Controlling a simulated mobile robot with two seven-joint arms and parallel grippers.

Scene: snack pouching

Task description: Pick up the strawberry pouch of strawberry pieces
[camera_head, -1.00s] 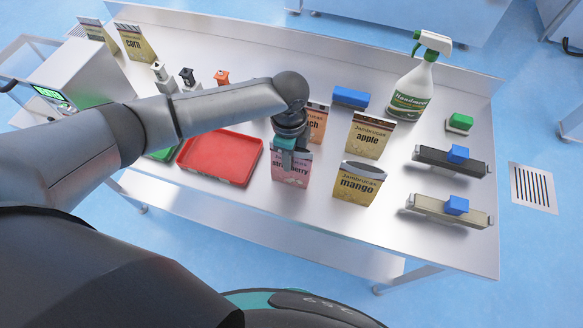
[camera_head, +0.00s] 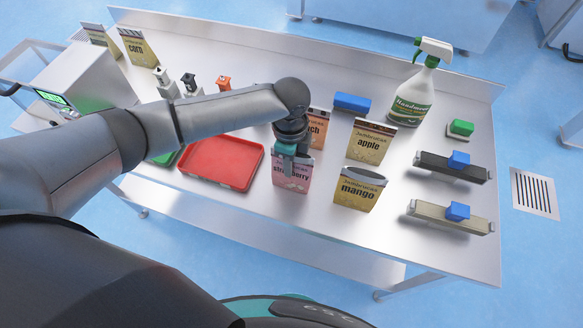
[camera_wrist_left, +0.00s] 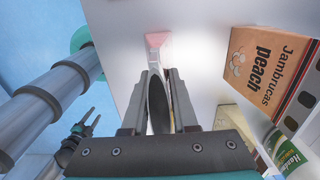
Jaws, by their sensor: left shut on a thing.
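The pink strawberry pouch (camera_head: 291,178) stands upright near the front of the table in the head view. My left gripper (camera_head: 291,160) comes down from above and is shut on its top edge, hiding part of its label. In the left wrist view the fingers (camera_wrist_left: 159,98) close around the pouch's dark open mouth (camera_wrist_left: 157,103). Whether its base touches the table cannot be told. My right gripper (camera_wrist_left: 92,119) shows small at the left of the left wrist view, its two fingers apart and empty.
The peach pouch (camera_head: 319,127) stands close behind, the apple pouch (camera_head: 370,143) and mango pouch (camera_head: 358,188) to the right. A red tray (camera_head: 222,162) lies to the left. A spray bottle (camera_head: 411,96) and blue-topped sealers (camera_head: 452,167) are farther right.

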